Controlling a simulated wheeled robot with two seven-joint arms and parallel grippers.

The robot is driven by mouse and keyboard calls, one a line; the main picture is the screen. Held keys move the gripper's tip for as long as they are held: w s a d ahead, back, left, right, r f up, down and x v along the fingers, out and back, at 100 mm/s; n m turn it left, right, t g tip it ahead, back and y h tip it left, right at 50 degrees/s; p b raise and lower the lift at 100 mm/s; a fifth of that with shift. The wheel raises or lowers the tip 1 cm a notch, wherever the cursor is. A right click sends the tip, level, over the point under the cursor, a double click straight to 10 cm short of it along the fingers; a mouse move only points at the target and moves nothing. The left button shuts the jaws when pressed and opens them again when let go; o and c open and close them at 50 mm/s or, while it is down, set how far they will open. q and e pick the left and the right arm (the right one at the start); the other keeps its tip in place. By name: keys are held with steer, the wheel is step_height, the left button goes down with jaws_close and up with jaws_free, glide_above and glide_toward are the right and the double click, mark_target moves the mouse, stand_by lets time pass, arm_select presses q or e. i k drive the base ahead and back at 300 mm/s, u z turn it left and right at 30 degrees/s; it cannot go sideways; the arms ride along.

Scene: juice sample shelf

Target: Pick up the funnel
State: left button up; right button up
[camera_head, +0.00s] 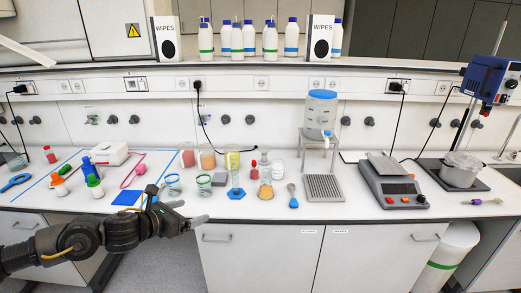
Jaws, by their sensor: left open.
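I cannot surely make out the funnel. A small blue piece with a wider end and a narrow end (292,190) lies near the front edge of the bench, but it is too small to tell whether it is the funnel. My left gripper (195,211) comes in from the left, low at the bench's front edge, with its fingers apart and nothing visible between them. It is left of the small blue piece and clear of it. My right gripper is out of view.
Beakers with coloured contents (207,159), a cylinder on a blue base (236,178) and a flask (265,190) stand beyond my gripper. The bench's right front is mostly clear.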

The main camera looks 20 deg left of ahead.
mark_target(265, 149)
steer(key=z, duration=0.05)
steer(key=i, duration=1.95)
